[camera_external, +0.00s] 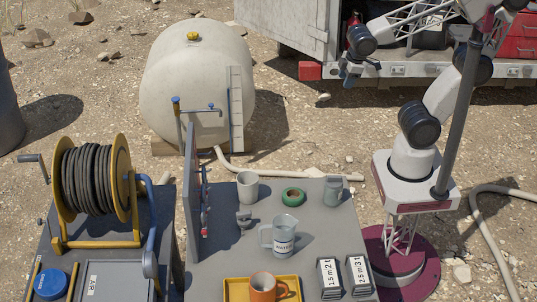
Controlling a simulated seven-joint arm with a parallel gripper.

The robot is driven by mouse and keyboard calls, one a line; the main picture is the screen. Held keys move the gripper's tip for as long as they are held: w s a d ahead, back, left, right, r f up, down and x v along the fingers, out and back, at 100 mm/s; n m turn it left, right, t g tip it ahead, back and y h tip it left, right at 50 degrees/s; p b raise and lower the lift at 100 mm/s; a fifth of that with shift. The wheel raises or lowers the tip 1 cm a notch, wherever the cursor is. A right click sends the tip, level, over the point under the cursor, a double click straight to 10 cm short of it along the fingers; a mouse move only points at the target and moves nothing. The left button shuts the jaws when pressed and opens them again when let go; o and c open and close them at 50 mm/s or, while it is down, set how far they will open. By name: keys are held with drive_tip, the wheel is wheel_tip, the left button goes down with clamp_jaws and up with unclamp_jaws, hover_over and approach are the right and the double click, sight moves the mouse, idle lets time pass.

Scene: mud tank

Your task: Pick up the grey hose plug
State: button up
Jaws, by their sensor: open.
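A small grey piece that looks like the hose plug (244,218) stands on the grey table (215,256), in front of a pale cup (247,187) and left of a clear measuring jug (284,237). It is too small to make out its details. My gripper (346,82) hangs high at the upper right, near the truck's rear edge in the picture. It is open, with nothing visible between its fingers, and well apart from the plug.
An orange mug (263,287) on a yellow tray (236,290) and two labelled blocks (329,278) are in front. An upright panel (191,195) borders the left side.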

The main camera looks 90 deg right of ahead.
sight(246, 211)
drive_tip(key=w+a+f+n+t+h, duration=0.1)
drive_tip(key=w+n+h, duration=0.1)
drive_tip(key=w+n, duration=0.45)
drive_tip(key=w+a+f+n+t+h, duration=0.1)
drive_tip(key=w+n+t+h, duration=0.15)
drive_tip(key=w, duration=0.75)
drive_tip(key=w+a+f+n+t, duration=0.3)
drive_tip(key=w+a+f+n, duration=0.2)
drive_tip(key=w+a+n, duration=0.5)
drive_tip(key=w+a+f+n+t+y, duration=0.1)
drive_tip(key=w+a+f+n+y, duration=0.1)
drive_tip(key=a+f+n, duration=0.3)
drive_tip(key=w+a+f+n+t+y, duration=0.2)
drive_tip(key=a+f+n, duration=0.4)
drive_tip(key=a, duration=0.7)
drive_tip(key=w+a+f+n+t+y, duration=0.1)
drive_tip(key=w+a+f+n+y, duration=0.2)
drive_tip(key=a, duration=0.6)
wheel_tip(246, 211, down, 3)
drive_tip(key=shift+a+f+n+y, duration=0.1)
drive_tip(key=shift+n+y, duration=0.25)
drive_tip(key=shift+n, duration=1.05)
drive_tip(key=shift+w, duration=0.15)
drive_tip(key=shift+x, duration=1.2)
drive_tip(key=shift+w, duration=0.1)
